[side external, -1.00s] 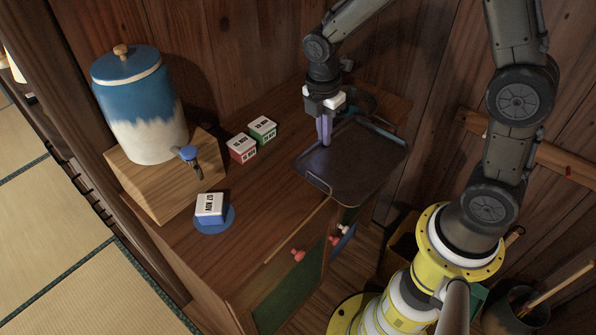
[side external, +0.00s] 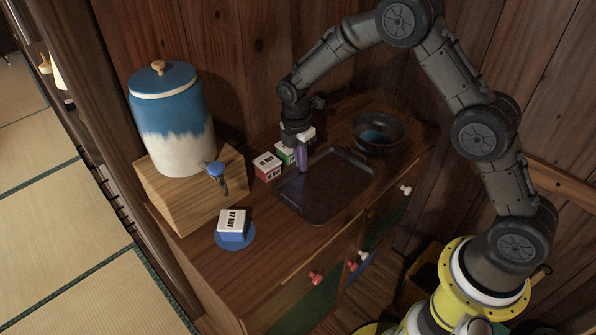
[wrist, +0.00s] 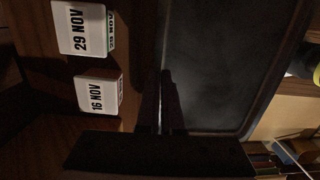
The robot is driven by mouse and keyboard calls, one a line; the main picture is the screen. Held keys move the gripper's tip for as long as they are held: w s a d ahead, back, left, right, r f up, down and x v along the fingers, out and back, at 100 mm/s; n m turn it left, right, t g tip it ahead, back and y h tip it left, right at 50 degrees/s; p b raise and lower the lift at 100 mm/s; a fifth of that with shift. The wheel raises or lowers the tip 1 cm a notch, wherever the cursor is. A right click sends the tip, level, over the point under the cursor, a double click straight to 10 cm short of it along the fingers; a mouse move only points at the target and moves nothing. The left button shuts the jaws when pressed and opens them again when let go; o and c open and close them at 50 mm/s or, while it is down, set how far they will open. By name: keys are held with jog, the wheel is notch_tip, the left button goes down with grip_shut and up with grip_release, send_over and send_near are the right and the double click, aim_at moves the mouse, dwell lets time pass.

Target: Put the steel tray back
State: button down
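The dark steel tray (side external: 330,190) lies on or just above the cabinet top, in front of the wall; whether it touches the wood is hard to tell. My gripper (side external: 303,168) points down at its far left edge, with the purplish fingers close together. In the wrist view my gripper (wrist: 166,102) has its fingers nearly together along the rim of the tray (wrist: 215,80) and appears shut on that rim. The fingertips' exact contact is dark.
A red block (side external: 267,166) and a green block (side external: 285,152) sit just left of my gripper. A dark bowl (side external: 378,128) stands right of the tray. A blue block (side external: 232,225) rests on a blue disc; a blue-white crock (side external: 172,120) stands on a wooden box.

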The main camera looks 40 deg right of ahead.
aim_at(298, 172)
jog(key=shift+w+f, duration=0.55)
jog(key=shift+f, duration=1.55)
jog(key=shift+f, duration=0.15)
jog(key=c, duration=1.1)
grip_release()
